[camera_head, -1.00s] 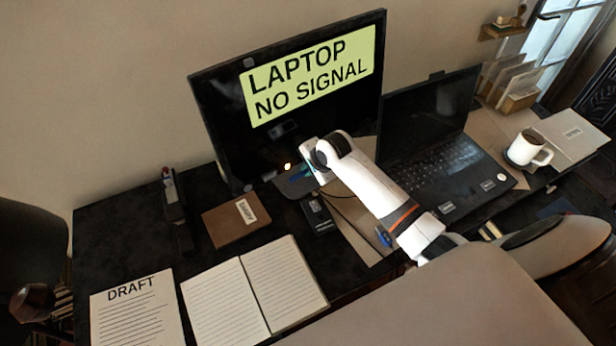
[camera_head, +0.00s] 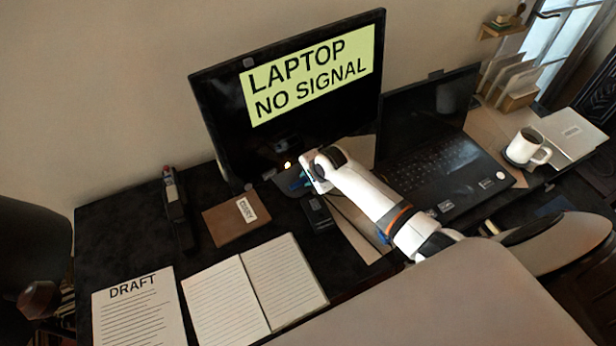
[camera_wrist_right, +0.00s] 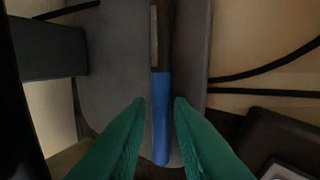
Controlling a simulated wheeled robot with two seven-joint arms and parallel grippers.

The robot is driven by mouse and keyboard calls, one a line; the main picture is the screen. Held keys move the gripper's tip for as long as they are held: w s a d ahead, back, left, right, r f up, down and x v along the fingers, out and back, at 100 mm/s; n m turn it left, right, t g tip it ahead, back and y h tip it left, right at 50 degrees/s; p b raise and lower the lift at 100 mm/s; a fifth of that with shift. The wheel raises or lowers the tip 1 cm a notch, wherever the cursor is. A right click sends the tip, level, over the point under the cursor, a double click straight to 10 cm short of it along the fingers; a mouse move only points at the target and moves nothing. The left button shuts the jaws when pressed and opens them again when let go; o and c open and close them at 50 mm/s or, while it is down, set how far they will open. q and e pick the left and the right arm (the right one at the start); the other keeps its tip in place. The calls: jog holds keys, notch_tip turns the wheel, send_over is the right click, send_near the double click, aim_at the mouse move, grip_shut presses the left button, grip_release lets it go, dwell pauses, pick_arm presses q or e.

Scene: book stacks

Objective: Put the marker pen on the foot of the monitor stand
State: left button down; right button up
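The marker pen (camera_wrist_right: 161,115), with a blue end and a darker body, lies along the grey foot of the monitor stand (camera_wrist_right: 115,60) in the right wrist view. My right gripper (camera_wrist_right: 160,104) has its green fingers on either side of the blue end, with narrow gaps showing, so it looks open around the pen. In the head view the right gripper (camera_head: 303,184) is low over the foot (camera_head: 270,174), below the monitor (camera_head: 290,90), and hides most of the pen. My left gripper is out of view.
A laptop (camera_head: 430,165) stands right of my arm, with a white mug (camera_head: 527,148) beyond. A small black box (camera_head: 317,213), a brown notebook (camera_head: 236,219) and an open notebook (camera_head: 255,290) lie nearby. Cables (camera_wrist_right: 265,82) run beside the foot.

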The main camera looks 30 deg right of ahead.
jog(key=v, duration=1.2)
jog(key=shift+r+p, duration=0.15)
jog(key=shift+p, duration=0.15)
jog(key=shift+a, duration=0.1)
